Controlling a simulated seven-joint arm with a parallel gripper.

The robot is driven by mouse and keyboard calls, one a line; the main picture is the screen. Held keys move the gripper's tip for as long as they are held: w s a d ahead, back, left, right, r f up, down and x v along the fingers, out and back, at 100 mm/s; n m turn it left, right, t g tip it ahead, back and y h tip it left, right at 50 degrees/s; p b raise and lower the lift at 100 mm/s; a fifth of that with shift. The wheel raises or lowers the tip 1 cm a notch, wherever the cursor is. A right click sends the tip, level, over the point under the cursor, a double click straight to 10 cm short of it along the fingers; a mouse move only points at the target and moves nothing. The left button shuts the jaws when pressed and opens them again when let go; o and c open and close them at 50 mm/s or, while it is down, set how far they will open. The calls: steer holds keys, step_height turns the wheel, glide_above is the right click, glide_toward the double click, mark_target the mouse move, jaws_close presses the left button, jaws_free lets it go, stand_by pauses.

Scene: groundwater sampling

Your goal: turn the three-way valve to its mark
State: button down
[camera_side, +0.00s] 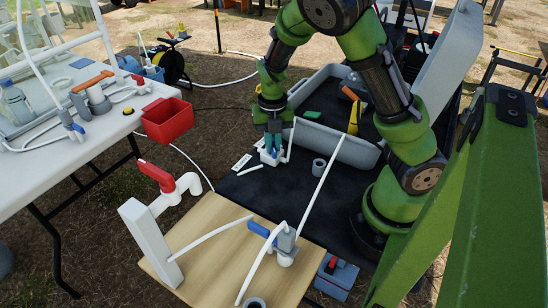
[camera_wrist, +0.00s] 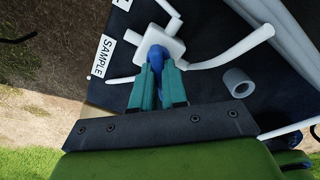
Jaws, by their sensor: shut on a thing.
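The three-way valve has a white body (camera_wrist: 172,46) with white tubes leading off it and a blue handle (camera_wrist: 156,52). In the side view the valve (camera_side: 265,157) sits on the dark mat, partly hidden by my fingers. My gripper (camera_wrist: 158,78) points down at the valve, its teal fingers closed on the blue handle from both sides. In the side view my gripper (camera_side: 273,147) is low over the valve. A white label reading SAMPLE (camera_wrist: 102,55) lies left of the valve in the wrist view. I cannot make out a mark on the valve.
A grey ring (camera_wrist: 238,83) lies right of the valve. A grey case (camera_side: 345,148) stands just behind it. A wooden board (camera_side: 205,243) in front carries another blue-handled fitting (camera_side: 286,244). A red bin (camera_side: 168,120) hangs by the left table (camera_side: 60,170).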

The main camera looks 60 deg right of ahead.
steer(key=m, duration=0.5)
steer(key=shift+w+a, duration=0.1)
steer(key=shift+w, duration=0.15)
steer(key=m, duration=0.2)
steer(key=shift+w+a+m, duration=0.15)
steer(key=shift+m, duration=0.15)
steer(key=shift+a+r+m, duration=0.1)
steer(key=shift+m, duration=0.2)
steer(key=c, duration=1.1)
jaws_free()
step_height(320, 180, up, 17)
steer(key=shift+f, duration=0.1)
